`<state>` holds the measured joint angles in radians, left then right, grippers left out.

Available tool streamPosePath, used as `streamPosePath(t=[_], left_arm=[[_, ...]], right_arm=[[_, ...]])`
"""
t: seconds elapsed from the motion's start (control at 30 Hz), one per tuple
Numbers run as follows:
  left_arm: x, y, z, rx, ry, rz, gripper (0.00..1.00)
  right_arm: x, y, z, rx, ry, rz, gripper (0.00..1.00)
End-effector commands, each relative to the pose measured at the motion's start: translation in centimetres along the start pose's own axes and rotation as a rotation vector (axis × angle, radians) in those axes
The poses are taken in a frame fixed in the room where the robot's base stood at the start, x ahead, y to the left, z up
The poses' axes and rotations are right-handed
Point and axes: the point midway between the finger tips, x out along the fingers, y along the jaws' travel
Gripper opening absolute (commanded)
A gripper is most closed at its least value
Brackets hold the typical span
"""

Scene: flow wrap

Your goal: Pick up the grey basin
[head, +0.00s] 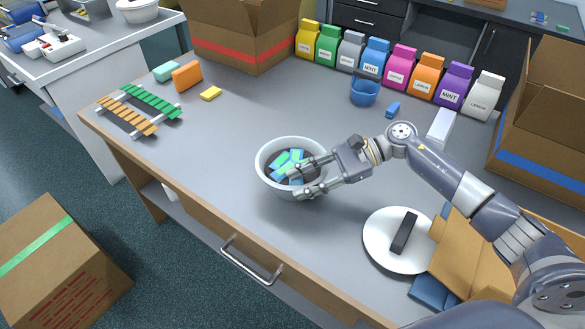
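The grey basin (262,172) is a round, pale grey bowl standing on the desk near its front edge. Several blue and green wrapped pieces (283,160) lie inside it. My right gripper (294,184) reaches in from the right at the basin's near right side. Its two fingers are spread apart, one over the inside of the basin and the other by the near right rim. I cannot tell whether they touch the rim. The fingers hide part of the basin's right side. My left gripper is not in view.
A white round plate with a dark bar (381,239) lies right of the basin, beside an open carton (466,252). A blue cup (365,91) stands behind, before a row of coloured bags (374,55). Large boxes (243,30) stand at the back.

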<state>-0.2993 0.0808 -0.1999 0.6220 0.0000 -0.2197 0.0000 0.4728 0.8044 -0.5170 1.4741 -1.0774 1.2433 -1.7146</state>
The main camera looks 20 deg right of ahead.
Motion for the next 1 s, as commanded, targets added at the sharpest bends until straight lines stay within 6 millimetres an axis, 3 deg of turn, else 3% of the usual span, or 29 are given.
streamPosePath(t=[0.3,0.47,1.0], left_arm=[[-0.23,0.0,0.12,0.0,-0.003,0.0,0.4],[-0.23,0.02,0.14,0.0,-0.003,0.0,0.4],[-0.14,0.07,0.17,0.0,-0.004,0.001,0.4]], right_arm=[[0.88,0.07,-0.11,0.001,0.001,0.001,0.32],[0.86,0.06,-0.11,0.001,0.001,0.001,0.0],[0.72,-0.16,0.25,-0.005,-0.002,-0.002,0.0]])
